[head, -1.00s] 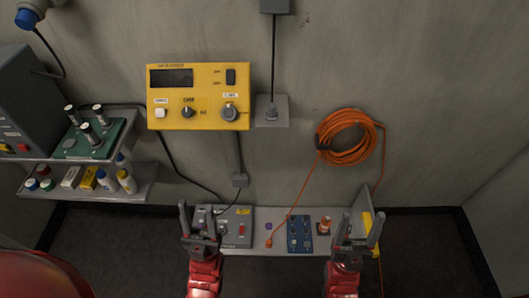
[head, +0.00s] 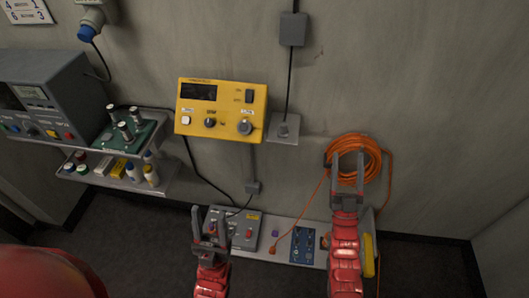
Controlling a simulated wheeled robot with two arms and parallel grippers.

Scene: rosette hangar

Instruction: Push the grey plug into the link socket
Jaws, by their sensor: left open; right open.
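The grey plug (head: 283,129) stands upright on a small grey wall bracket (head: 283,140), with its black cable running up to a grey box. The link socket (head: 246,127) appears as a round grey fitting at the lower right of the yellow panel (head: 221,108), left of the plug; its small label is hard to read. My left gripper (head: 209,218) is open and empty, in front of the grey switch box and below the yellow panel. My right gripper (head: 347,168) is open and empty, in front of the orange coil, to the right of and below the plug.
An orange cable coil (head: 376,160) hangs on the wall. A low shelf (head: 275,252) holds a grey switch box (head: 245,232) and a blue plate (head: 303,245). Left are a grey instrument (head: 50,95) and a shelf of bottles. The wall between plug and coil is clear.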

